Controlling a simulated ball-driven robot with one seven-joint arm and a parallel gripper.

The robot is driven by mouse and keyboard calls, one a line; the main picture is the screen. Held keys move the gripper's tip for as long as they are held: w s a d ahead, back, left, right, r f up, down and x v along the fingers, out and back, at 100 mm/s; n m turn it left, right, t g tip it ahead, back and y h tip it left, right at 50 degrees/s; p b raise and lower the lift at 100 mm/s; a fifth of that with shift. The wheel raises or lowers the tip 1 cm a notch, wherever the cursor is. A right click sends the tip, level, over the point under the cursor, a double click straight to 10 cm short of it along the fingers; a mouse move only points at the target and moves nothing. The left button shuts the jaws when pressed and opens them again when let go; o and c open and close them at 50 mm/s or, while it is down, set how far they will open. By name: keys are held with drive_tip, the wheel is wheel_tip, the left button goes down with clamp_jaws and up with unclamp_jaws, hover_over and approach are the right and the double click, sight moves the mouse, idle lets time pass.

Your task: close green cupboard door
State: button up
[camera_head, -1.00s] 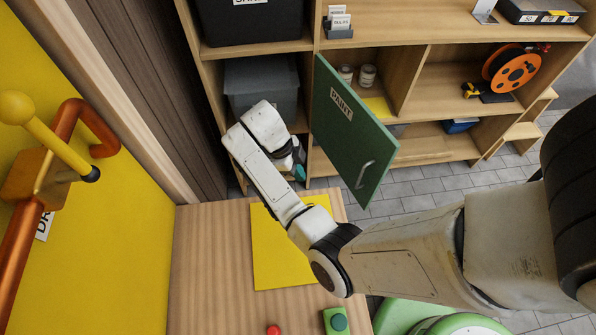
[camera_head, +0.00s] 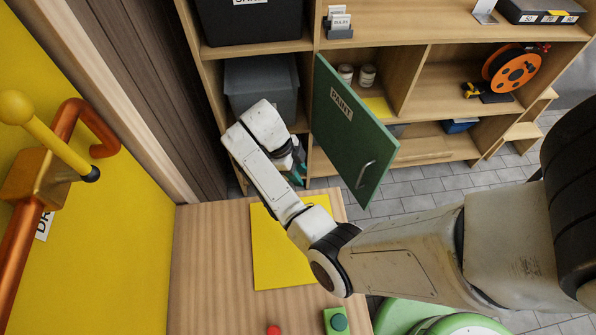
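The green cupboard door (camera_head: 346,131), labelled PAINT, stands wide open, hinged at its left edge on the wooden shelf unit. Its metal handle (camera_head: 365,175) is near the lower right corner of the door. Behind the door the cupboard compartment shows two paint tins (camera_head: 367,75). My gripper (camera_head: 298,175) is at the end of the white arm, just left of the door's lower left side. It points down and is mostly hidden by my wrist, so its fingers are not clear. I cannot tell whether it touches the door.
A wooden bench (camera_head: 208,262) with a yellow sheet (camera_head: 280,262), a green button box (camera_head: 337,320) and a red knob lies below my arm. A grey bin (camera_head: 262,85) sits in the left shelf. An orange spool (camera_head: 515,70) is at right. Tiled floor is clear right of the door.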

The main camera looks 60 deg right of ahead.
drive_tip(key=p+v, duration=0.3)
drive_tip(key=v, duration=0.7)
drive_tip(key=shift+r, duration=0.3)
drive_tip(key=shift+w, duration=0.1)
